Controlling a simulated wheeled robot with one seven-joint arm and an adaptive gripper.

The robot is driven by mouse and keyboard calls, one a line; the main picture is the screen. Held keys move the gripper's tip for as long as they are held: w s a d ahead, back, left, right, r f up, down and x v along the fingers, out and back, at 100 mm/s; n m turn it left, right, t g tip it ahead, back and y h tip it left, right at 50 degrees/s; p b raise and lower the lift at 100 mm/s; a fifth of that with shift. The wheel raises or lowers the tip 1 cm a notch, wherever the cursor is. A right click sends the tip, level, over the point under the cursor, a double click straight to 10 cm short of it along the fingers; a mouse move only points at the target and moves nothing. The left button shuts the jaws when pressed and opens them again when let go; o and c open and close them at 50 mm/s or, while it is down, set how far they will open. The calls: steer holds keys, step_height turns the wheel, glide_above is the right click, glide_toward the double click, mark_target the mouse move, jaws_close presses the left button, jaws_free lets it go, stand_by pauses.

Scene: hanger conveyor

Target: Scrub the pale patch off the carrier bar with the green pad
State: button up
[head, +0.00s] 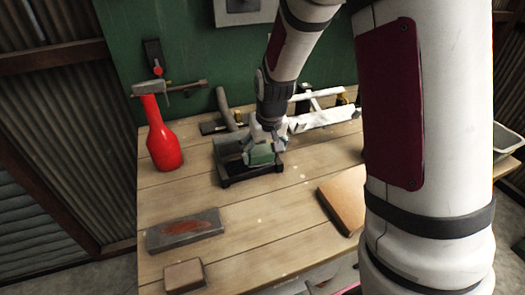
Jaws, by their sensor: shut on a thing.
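My gripper (268,135) is over the wooden bench, pointing down and shut on the green pad (262,154). The pad is at a low dark frame (228,181) with a grey bar-like top, which may be the carrier bar. Whether the pad touches it I cannot tell. The gripper and pad cover part of this frame. I cannot make out the pale patch on it.
A red bottle-shaped object (164,145) stands left of the frame. A grey block with a reddish top (185,230) and a small brown block (184,275) lie at the front left. A tan board (345,197) lies right. White and dark parts (325,118) lie behind. The bench middle is clear.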

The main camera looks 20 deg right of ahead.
steer(key=shift+d+r+p, duration=0.7)
steer(key=shift+d+r, duration=0.25)
steer(key=shift+r, duration=0.25)
steer(key=shift+c, duration=0.9)
step_height(320, 180, up, 2)
steer(key=shift+r+p, duration=0.1)
steer(key=shift+p, duration=0.5)
steer(key=c, duration=0.6)
steer(key=shift+d+r+p, duration=0.1)
steer(key=shift+r+p, duration=0.2)
steer(key=shift+r, duration=0.25)
jaws_close()
steer(key=shift+s, duration=0.1)
step_height(320, 180, up, 2)
steer(key=shift+r+p, duration=0.1)
steer(key=shift+p, duration=0.55)
steer(key=shift+a+r, duration=0.25)
steer(key=shift+r, duration=0.2)
